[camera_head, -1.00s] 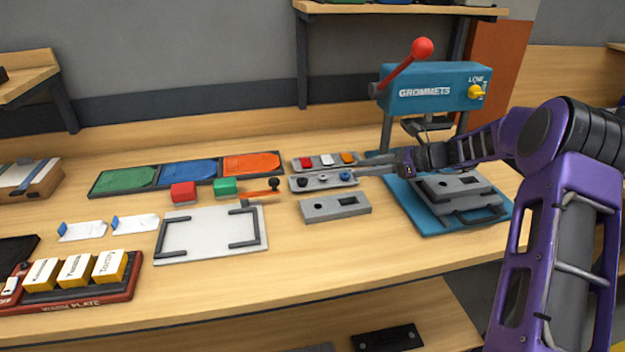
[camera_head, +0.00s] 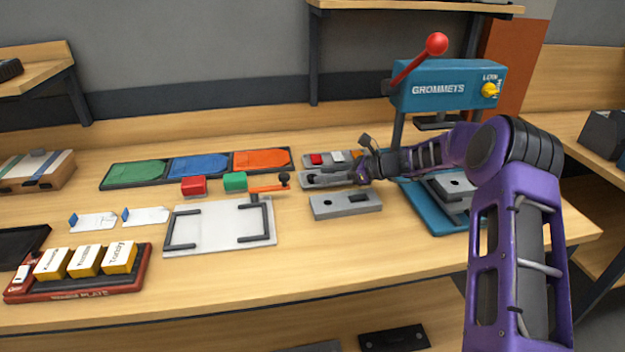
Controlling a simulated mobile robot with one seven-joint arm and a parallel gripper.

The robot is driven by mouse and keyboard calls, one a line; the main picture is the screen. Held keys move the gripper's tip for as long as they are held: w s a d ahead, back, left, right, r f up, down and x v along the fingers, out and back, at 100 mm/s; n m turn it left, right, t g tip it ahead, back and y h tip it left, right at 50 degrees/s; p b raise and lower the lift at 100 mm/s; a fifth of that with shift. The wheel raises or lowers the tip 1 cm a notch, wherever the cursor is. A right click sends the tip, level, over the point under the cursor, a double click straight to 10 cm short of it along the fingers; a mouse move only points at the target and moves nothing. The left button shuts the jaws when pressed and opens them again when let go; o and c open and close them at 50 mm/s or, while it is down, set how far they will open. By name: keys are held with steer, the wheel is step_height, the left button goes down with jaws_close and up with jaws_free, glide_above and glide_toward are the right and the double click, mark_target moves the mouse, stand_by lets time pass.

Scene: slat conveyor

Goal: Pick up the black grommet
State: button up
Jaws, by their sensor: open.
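The black grommet (camera_head: 311,178) is a small dark piece near the left end of a grey tray (camera_head: 304,184) in the middle of the bench. My gripper (camera_head: 322,178) reaches in from the right, low over this tray, with its fingers pointing left. The fingertips are at or right beside the black grommet. The jaws are open, and I cannot tell whether they straddle it or touch it. The fingers and wrist hide the rest of the tray.
In front lies a grey block with holes (camera_head: 345,204). The blue grommet press (camera_head: 445,85) with its red lever (camera_head: 437,43) stands right. A white plate with a frame (camera_head: 220,225) lies left.

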steer(key=x, duration=0.3)
steer(key=shift+f, duration=0.1)
jaws_close()
